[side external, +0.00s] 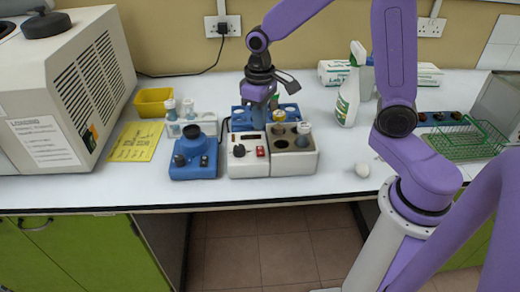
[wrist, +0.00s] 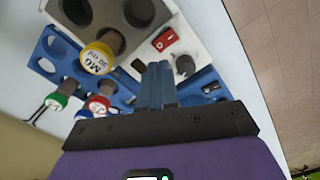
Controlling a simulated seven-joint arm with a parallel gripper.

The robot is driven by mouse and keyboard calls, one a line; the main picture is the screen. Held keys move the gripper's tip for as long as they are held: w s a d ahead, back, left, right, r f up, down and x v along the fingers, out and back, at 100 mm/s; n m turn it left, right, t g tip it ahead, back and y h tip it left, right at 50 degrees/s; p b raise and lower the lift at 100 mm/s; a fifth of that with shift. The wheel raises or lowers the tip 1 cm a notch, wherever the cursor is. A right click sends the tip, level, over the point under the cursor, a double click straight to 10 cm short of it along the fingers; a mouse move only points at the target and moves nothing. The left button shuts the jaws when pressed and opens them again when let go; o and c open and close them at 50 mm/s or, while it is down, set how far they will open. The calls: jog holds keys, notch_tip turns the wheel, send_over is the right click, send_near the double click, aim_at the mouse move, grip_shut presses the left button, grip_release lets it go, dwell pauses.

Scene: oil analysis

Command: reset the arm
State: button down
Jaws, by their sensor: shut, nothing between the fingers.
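My gripper (side external: 259,122) is low over the bench, just behind the white control box (side external: 247,158) with its knob and red switch. Its two blue-grey fingers are together, with nothing seen between them, also in the wrist view (wrist: 154,68). They overlap the blue rack (side external: 238,124) in the picture; I cannot tell whether they touch it. A yellow-capped vial (wrist: 98,58) marked "MO 20 ml" stands in the holed block (side external: 292,164), close to the fingers. Green-capped (wrist: 56,100) and red-capped (wrist: 97,105) vials show at the blue rack in the wrist view.
A blue device (side external: 195,160) stands left of the control box, with a small vial rack (side external: 192,126) behind. A large vented machine (side external: 65,90) fills the left. The front bench strip is mostly clear.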

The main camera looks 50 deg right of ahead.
jog(key=s+r+n, duration=0.1)
jog(key=s+n, duration=0.3)
jog(key=s, duration=0.8)
jog(key=s+r+n, duration=0.2)
jog(key=s+n, duration=0.3)
jog(key=s, duration=0.6)
jog(key=shift+s+a+r+n, duration=0.3)
jog(key=shift+s, duration=0.05)
dwell(0.4)
